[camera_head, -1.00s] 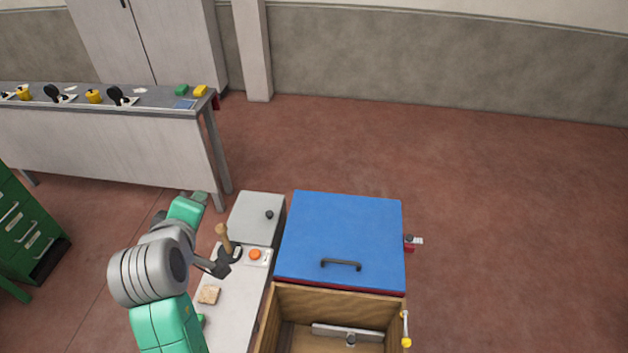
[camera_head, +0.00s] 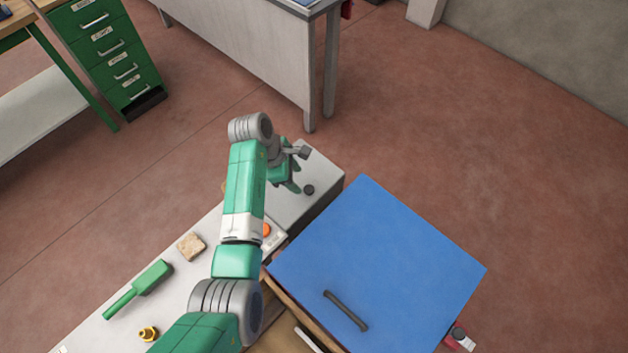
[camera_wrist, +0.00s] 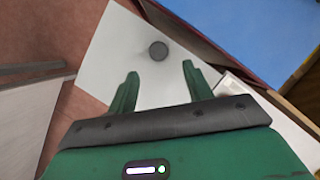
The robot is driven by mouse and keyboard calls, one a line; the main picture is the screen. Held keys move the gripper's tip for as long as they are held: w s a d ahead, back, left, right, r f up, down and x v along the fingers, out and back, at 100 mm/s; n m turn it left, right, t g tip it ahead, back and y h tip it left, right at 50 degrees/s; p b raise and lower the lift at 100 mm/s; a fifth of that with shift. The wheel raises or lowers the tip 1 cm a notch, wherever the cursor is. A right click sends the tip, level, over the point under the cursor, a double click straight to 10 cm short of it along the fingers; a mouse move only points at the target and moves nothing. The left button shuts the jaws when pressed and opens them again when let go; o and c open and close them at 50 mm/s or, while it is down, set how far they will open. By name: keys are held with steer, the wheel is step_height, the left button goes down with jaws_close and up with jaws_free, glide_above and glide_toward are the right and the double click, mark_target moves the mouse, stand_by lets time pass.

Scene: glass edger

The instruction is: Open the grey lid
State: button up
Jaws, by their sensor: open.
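The grey lid (camera_head: 322,178) is the pale flat top of a box at the far end of the bench, left of the blue cover. A dark round knob (camera_head: 308,190) stands on it. In the wrist view, the grey lid (camera_wrist: 112,50) lies below my gripper, with the knob (camera_wrist: 158,50) just beyond the fingertips and between their lines. My gripper (camera_wrist: 160,70) is open and empty, its green fingers spread. In the head view, my gripper (camera_head: 294,188) is over the lid, close to the knob's left. Contact with the knob is not visible. The lid appears closed.
The blue cover (camera_head: 375,260) with a black handle stands right of the lid. On the bench are an orange button (camera_head: 266,229), a tan block (camera_head: 191,247), a green brush-like tool (camera_head: 140,287) and a brass piece (camera_head: 148,333). A large table (camera_head: 265,50) stands behind.

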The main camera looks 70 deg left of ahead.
mark_target(308, 189)
steer(key=b+x, duration=0.1)
steer(key=x, duration=0.5)
steer(key=shift+w+f, duration=0.15)
steer(key=shift+w, duration=0.05)
jaws_close()
